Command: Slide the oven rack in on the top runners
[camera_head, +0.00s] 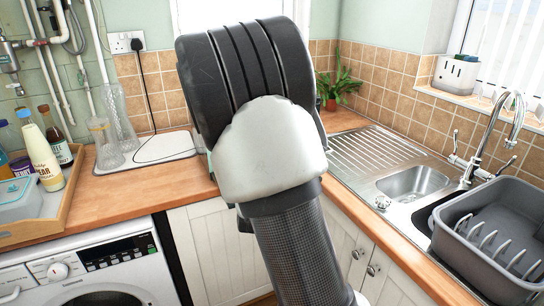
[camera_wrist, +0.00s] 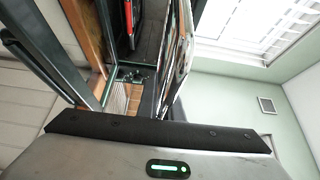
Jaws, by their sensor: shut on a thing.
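My gripper (camera_wrist: 132,76) shows in the wrist view beyond its black crossbar and grey housing. Its fingers look closed on a narrow dark part among thin bars, which I take to be the oven rack; its outline is not clear. A dark frame edge (camera_wrist: 45,60) runs diagonally at left, and a dark panel with a red-edged item lies beyond the fingers. I cannot tell whether these belong to the oven, and no runners can be made out. In the head view my arm fills the middle and hides the gripper; neither rack nor oven shows there.
In the head view, a wooden worktop (camera_head: 178,189) runs around the corner. A wooden tray (camera_head: 62,212) with bottles stands left, above a white washing machine (camera_head: 95,280). A steel sink (camera_head: 415,183) and grey dish rack (camera_head: 490,235) are at right. A plant (camera_head: 335,88) stands behind.

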